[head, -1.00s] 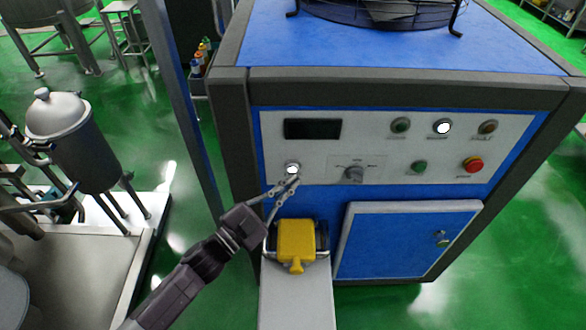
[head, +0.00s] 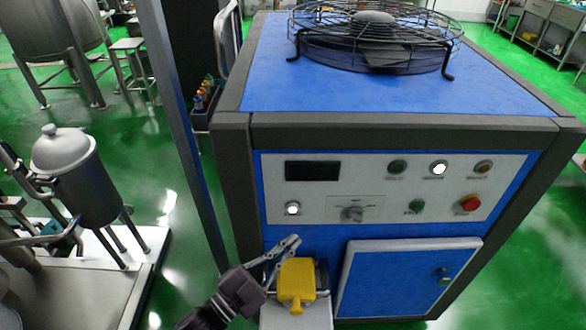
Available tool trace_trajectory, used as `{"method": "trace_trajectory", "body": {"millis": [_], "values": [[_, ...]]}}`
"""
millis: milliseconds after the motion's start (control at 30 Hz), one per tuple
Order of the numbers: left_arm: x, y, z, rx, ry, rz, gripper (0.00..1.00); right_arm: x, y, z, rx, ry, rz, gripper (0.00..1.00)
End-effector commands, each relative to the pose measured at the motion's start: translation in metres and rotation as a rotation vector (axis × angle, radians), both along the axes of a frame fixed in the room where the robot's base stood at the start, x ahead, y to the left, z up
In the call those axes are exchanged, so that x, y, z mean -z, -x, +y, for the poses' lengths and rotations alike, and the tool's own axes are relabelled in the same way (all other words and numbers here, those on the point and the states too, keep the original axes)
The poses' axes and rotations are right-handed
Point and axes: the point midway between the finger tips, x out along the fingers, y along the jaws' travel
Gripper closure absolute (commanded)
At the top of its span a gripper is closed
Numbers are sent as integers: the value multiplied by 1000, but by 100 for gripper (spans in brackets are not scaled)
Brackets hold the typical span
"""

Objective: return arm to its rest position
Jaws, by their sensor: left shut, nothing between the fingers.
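My left gripper (head: 284,247) is in the lower middle of the head view, its arm coming in from the bottom left. Its fingers are shut with nothing between them. It hangs in front of the blue cabinet, below the control panel (head: 343,207) and apart from its buttons. A lit white button (head: 292,208) sits at the panel's left, above the fingertips. My right gripper is not in the view.
A yellow block-shaped part (head: 297,283) is close to the right of my gripper. The blue cabinet (head: 290,100) carries a black fan guard (head: 375,35) on top. A metal canister (head: 85,180) stands at the left. Green floor (head: 190,270) lies open between.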

Motion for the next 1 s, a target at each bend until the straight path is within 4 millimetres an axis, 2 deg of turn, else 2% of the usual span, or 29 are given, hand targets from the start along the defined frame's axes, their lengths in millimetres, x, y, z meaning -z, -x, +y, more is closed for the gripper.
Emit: {"method": "trace_trajectory", "body": {"millis": [167,267,400,567,667,767,867,1000], "values": [[0,-2,2,-13,2,10,100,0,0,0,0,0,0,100],[1,-8,10,-71,5,53,100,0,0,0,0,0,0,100],[10,-21,37,-229,9,187,100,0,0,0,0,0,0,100],[31,-21,79,-423,12,398,100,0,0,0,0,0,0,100],[47,-9,105,-529,7,540,100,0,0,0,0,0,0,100],[64,12,129,-622,-1,689,100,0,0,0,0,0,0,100],[80,41,150,-702,-12,844,100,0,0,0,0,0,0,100],[98,91,172,-788,-34,1056,100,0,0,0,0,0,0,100]]}}
